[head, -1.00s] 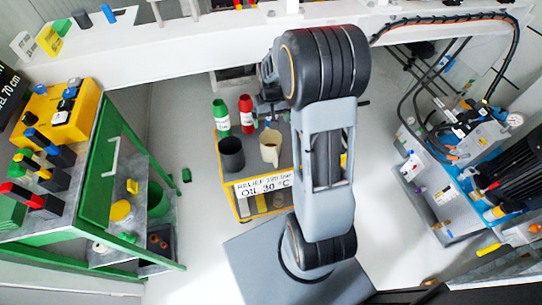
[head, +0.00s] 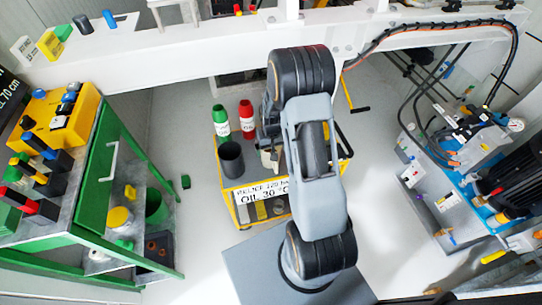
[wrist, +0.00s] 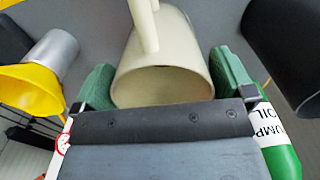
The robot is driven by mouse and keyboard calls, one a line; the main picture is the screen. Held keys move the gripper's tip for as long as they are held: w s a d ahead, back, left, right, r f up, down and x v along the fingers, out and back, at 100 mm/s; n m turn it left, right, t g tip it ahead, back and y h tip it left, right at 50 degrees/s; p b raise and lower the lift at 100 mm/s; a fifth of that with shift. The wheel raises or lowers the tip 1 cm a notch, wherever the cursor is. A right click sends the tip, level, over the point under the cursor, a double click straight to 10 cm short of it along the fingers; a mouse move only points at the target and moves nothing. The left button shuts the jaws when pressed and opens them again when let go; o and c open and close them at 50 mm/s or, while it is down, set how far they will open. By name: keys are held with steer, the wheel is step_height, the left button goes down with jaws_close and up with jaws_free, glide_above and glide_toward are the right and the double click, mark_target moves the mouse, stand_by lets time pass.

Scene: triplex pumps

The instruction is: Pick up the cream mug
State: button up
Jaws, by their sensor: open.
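The cream mug (wrist: 165,62) fills the upper middle of the wrist view, its handle pointing up in the picture. In the head view only a sliver of the mug (head: 265,158) shows, on top of the yellow cart (head: 243,212); my arm hides the rest. My gripper (wrist: 166,84) is open, with one green finger pad on each side of the mug. A small gap shows at the right pad; whether the left pad touches, I cannot tell. In the head view the gripper is mostly hidden behind my arm.
A dark grey cup (head: 230,160) stands left of the mug. A green bottle (head: 221,122) and a red bottle (head: 247,119) stand behind it on the cart.

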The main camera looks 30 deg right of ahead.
steer(key=shift+f, duration=0.9)
steer(key=shift+c, duration=0.5)
steer(key=c, duration=0.6)
steer(key=shift+r, duration=0.15)
steer(key=shift+c, duration=0.2)
step_height(320, 180, up, 10)
steer(key=shift+f+p, duration=0.25)
steer(key=shift+p, duration=0.05)
